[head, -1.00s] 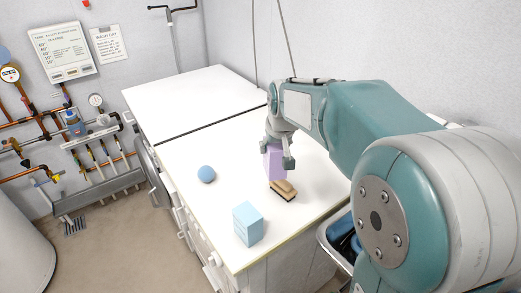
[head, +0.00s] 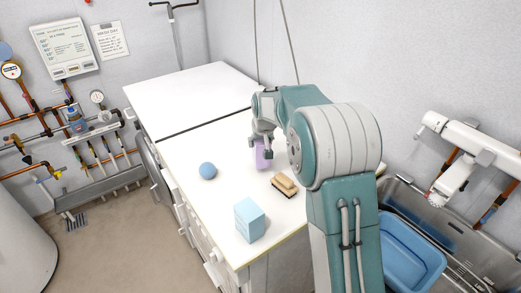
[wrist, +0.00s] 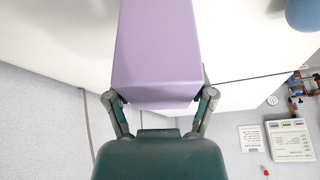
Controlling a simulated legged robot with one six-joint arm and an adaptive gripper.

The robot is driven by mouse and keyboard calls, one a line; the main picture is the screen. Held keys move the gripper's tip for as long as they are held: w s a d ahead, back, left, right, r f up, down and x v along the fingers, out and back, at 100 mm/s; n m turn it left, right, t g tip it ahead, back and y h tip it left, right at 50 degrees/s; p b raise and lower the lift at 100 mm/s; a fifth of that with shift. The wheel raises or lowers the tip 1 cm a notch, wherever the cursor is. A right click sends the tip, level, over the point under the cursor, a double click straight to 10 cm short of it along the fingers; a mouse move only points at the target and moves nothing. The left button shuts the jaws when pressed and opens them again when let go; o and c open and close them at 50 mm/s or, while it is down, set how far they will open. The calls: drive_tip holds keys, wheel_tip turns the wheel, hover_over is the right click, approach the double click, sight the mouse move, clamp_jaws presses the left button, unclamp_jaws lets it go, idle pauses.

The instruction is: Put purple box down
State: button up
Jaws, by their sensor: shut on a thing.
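The purple box (head: 261,154) is at my gripper (head: 263,146), over the white worktop (head: 225,195) in the head view. In the wrist view the purple box (wrist: 158,50) fills the top middle, between the two fingers of my gripper (wrist: 160,100), which is shut on it. My gripper and arm hide part of the box in the head view. I cannot tell whether its bottom touches the worktop.
On the worktop are a wooden brush (head: 284,186), a blue ball (head: 208,170) and a light blue box (head: 249,220). A metal sink with a blue tub (head: 405,255) is at the right. The worktop's far left part is clear.

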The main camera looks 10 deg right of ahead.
drive_tip(key=shift+f, duration=1.55)
drive_tip(key=shift+f, duration=0.1)
drive_tip(key=o, duration=1.2)
drive_tip(key=shift+c, duration=0.2)
